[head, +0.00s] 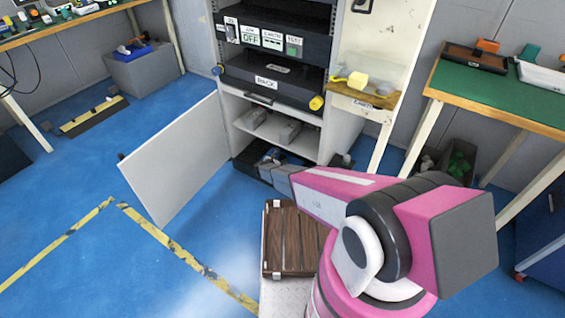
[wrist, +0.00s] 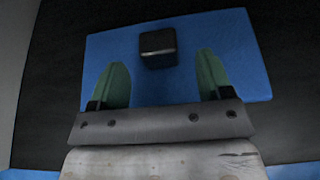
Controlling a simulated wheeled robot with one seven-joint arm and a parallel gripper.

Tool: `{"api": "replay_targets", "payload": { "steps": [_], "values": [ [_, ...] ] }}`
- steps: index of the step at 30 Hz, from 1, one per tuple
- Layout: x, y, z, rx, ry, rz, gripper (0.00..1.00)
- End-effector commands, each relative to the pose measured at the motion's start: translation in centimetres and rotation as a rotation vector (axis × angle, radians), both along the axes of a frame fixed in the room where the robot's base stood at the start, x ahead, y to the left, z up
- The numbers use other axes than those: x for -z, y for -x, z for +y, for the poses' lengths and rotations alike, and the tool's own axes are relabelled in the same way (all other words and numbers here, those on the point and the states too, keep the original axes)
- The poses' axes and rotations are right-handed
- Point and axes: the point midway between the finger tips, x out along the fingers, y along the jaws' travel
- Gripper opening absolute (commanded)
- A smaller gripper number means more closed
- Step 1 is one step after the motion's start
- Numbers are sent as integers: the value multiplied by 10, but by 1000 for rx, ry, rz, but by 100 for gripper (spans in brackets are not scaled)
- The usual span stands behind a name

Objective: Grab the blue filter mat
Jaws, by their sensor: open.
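The blue filter mat (wrist: 225,40) shows in the wrist view as a flat blue rectangle on a black surface. A small black block (wrist: 158,47) stands out near its middle, like a handle. My gripper (wrist: 163,60) is open and empty, its two green fingers spread wide in front of the mat. The block lies between the fingertips in the picture, just beyond them. Whether the fingers reach around it I cannot tell. In the head view my arm reaches into the bottom of the rack cabinet; the mat there is mostly hidden.
The cabinet's white door (head: 175,160) stands open on the left. A middle shelf (head: 275,130) with grey items lies above my gripper. A brown slatted case (head: 290,240) sits in front of the cabinet. Blue floor (head: 90,180) is free at left.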

Motion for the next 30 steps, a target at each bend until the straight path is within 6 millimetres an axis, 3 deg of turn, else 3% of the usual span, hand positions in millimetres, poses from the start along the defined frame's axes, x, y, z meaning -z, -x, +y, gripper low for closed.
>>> {"api": "replay_targets", "payload": {
  "steps": [3, 11, 16, 30],
  "values": [
    [7, -13, -7, -1, 0, 0, 72],
    [7, -14, -9, -2, 0, 0, 72],
    [7, -14, -9, -2, -1, 0, 18],
    [4, -17, -12, -2, 0, 0, 18]
  ]
}}
